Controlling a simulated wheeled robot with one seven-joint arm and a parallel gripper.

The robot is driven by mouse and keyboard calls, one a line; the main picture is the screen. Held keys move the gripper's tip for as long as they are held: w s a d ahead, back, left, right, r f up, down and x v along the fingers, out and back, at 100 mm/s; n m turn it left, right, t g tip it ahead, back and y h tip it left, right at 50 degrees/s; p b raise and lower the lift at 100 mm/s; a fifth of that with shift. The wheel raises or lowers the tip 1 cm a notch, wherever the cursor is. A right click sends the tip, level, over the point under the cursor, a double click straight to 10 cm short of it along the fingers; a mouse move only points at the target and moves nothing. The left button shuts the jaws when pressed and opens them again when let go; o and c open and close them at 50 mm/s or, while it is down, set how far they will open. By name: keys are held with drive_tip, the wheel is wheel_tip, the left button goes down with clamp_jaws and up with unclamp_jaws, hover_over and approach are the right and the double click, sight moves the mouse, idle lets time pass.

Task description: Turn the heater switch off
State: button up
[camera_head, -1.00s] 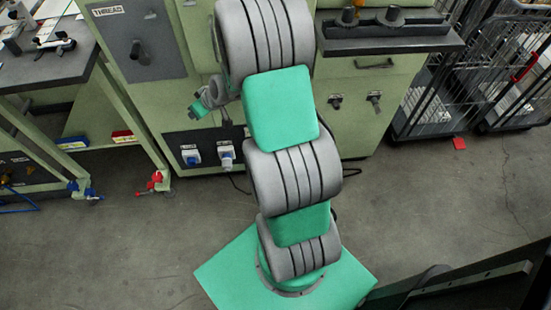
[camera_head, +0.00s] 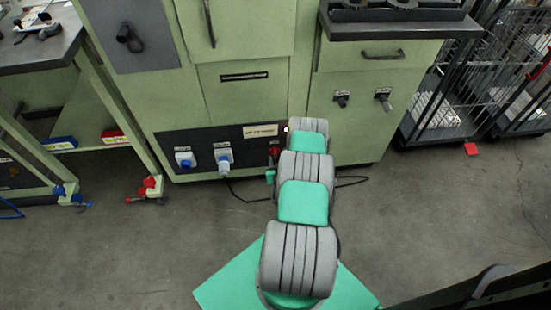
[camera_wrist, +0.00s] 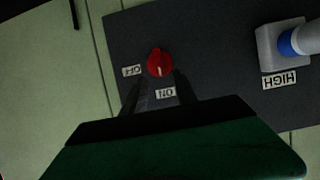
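The heater switch (camera_wrist: 159,62) is a red round knob on a dark panel, and it also shows in the head view (camera_head: 274,151) beside my arm. In the wrist view, its white mark points down toward the ON label (camera_wrist: 166,94). The OFF label (camera_wrist: 132,71) is to the knob's left; both labels appear upside down. My gripper (camera_wrist: 158,79) is open, with its dark fingertips just below the knob, one toward each side. Nothing is between the fingers. I cannot tell whether a fingertip touches the knob. In the head view the gripper is mostly hidden by my arm.
A black cable (camera_head: 245,196) runs along the floor. A bench (camera_head: 60,100) stands left and wire cages (camera_head: 440,110) right. The floor in front is clear.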

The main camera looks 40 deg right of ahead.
sight(275, 154)
drive_tip(key=b+x, duration=0.1)
drive_tip(key=x, duration=0.3)
drive_tip(key=shift+d+f, duration=0.1)
drive_tip(key=shift+c, duration=0.5)
clamp_jaws()
